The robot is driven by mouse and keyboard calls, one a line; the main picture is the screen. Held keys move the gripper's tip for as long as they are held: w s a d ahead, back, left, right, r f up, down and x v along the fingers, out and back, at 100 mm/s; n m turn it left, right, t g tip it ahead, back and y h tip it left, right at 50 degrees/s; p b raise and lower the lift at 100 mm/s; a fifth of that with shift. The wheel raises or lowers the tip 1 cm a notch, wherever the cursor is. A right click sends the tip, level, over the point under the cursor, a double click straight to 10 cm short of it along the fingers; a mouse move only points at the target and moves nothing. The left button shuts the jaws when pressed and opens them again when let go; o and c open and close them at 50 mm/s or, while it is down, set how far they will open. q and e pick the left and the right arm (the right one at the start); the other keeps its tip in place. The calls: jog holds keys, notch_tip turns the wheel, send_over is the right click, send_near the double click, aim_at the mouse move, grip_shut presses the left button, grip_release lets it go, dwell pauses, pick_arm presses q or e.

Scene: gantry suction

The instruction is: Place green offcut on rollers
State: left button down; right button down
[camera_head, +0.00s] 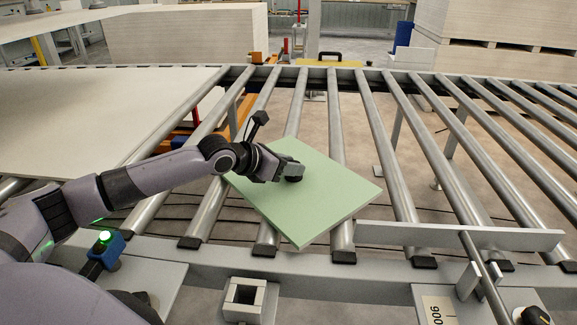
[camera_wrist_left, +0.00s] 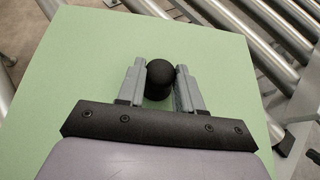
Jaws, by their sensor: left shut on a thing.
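The green offcut (camera_head: 325,193) is a flat pale green board over the metal rollers (camera_head: 341,140) in the middle of the head view. It lies turned at an angle to the rollers, and I cannot tell whether it rests fully on them. My left gripper (camera_head: 292,176) is above the board, its fingers shut on a black round knob on top of it. In the left wrist view the green offcut (camera_wrist_left: 90,65) fills most of the picture, and the black knob (camera_wrist_left: 159,79) sits between the two fingers of my left gripper (camera_wrist_left: 160,82). My right gripper is not in view.
A large pale panel (camera_head: 90,110) lies on the rollers at the left. A metal bar (camera_head: 458,236) stands along the near edge at the right. The rollers right of the board are bare. Stacks of boards (camera_head: 187,36) stand behind the conveyor.

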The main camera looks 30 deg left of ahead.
pick_arm(q)
jog(key=shift+w+r, duration=0.1)
jog(key=c, duration=0.7)
grip_release()
jog(key=shift+c, duration=0.2)
jog(key=v, duration=1)
jog(key=shift+s+a+p, duration=0.15)
jog(key=shift+s+p, duration=0.1)
jog(key=shift+p, duration=0.15)
jog(key=shift+v, duration=0.8)
